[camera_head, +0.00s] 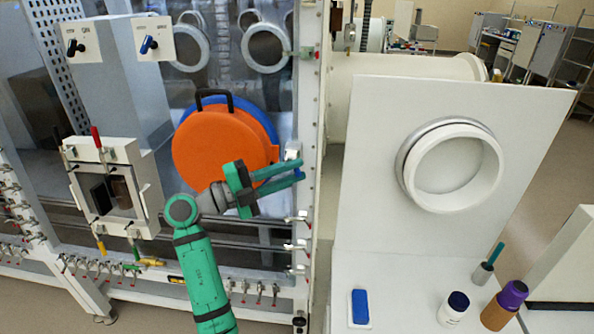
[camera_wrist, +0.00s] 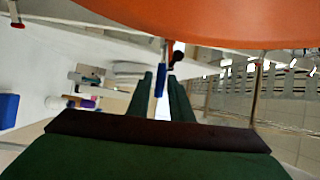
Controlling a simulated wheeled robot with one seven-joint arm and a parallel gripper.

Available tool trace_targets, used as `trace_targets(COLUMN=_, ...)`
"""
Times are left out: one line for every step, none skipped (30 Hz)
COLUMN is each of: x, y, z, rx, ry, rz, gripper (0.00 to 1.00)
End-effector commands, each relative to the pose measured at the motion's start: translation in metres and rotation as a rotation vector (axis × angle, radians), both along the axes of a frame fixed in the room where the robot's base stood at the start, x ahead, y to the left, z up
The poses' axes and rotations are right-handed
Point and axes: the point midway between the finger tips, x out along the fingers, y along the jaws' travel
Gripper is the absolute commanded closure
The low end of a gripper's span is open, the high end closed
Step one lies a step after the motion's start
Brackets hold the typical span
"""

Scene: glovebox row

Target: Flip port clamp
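A round orange port door (camera_head: 225,145) with a black handle hangs on the glovebox front, over a blue rim (camera_head: 272,125). A small pale clamp block (camera_head: 292,156) is on the frame at its right side. My gripper (camera_head: 302,170) reaches across the door's lower right, its green fingers pointing right beside the block. A small blue piece (camera_head: 298,174) shows at the fingertips. In the wrist view, the blue piece (camera_wrist: 160,82) lies in the gap between the two fingers (camera_wrist: 161,85); contact cannot be told. The orange door (camera_wrist: 220,20) fills the top there.
To the left is a small white box with a red-handled lever (camera_head: 96,138). Rows of small toggle clamps (camera_head: 260,290) line the lower frame. At right, a white panel (camera_head: 380,150) with a round port stands behind bottles (camera_head: 503,305) and a blue block (camera_head: 360,307).

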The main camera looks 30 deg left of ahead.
Motion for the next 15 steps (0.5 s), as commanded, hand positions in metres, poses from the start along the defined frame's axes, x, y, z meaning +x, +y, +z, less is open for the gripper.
trace_targets(x=-0.008, y=0.006, z=-0.002, rx=0.0, ry=0.001, rz=0.003, gripper=0.81)
trace_targets(x=-0.013, y=0.01, z=-0.002, rx=-0.001, ry=0.0, rz=0.004, gripper=0.81)
trace_targets(x=-0.019, y=0.014, z=-0.003, rx=-0.001, ry=0.0, rz=0.005, gripper=0.81)
trace_targets(x=-0.024, y=0.017, z=-0.004, rx=0.0, ry=0.001, rz=0.004, gripper=0.81)
trace_targets(x=-0.028, y=0.02, z=-0.005, rx=-0.001, ry=0.0, rz=0.003, gripper=0.81)
trace_targets(x=-0.035, y=0.025, z=-0.006, rx=-0.001, ry=0.0, rz=0.003, gripper=0.81)
trace_targets(x=-0.04, y=0.028, z=-0.007, rx=0.0, ry=0.001, rz=0.004, gripper=0.81)
trace_targets(x=-0.044, y=0.031, z=-0.007, rx=-0.001, ry=0.0, rz=0.004, gripper=0.81)
trace_targets(x=-0.049, y=0.035, z=-0.008, rx=0.0, ry=0.001, rz=0.004, gripper=0.81)
trace_targets(x=-0.053, y=0.037, z=-0.009, rx=-0.001, ry=0.001, rz=0.003, gripper=0.81)
trace_targets(x=-0.057, y=0.039, z=-0.01, rx=-0.001, ry=0.001, rz=0.002, gripper=0.81)
trace_targets(x=-0.061, y=0.042, z=-0.01, rx=-0.001, ry=0.0, rz=0.002, gripper=0.81)
trace_targets(x=-0.064, y=0.044, z=-0.011, rx=-0.001, ry=0.001, rz=0.002, gripper=0.81)
trace_targets(x=-0.066, y=0.046, z=-0.011, rx=-0.001, ry=0.001, rz=0.002, gripper=0.81)
trace_targets(x=-0.069, y=0.048, z=-0.012, rx=0.0, ry=0.002, rz=0.002, gripper=0.81)
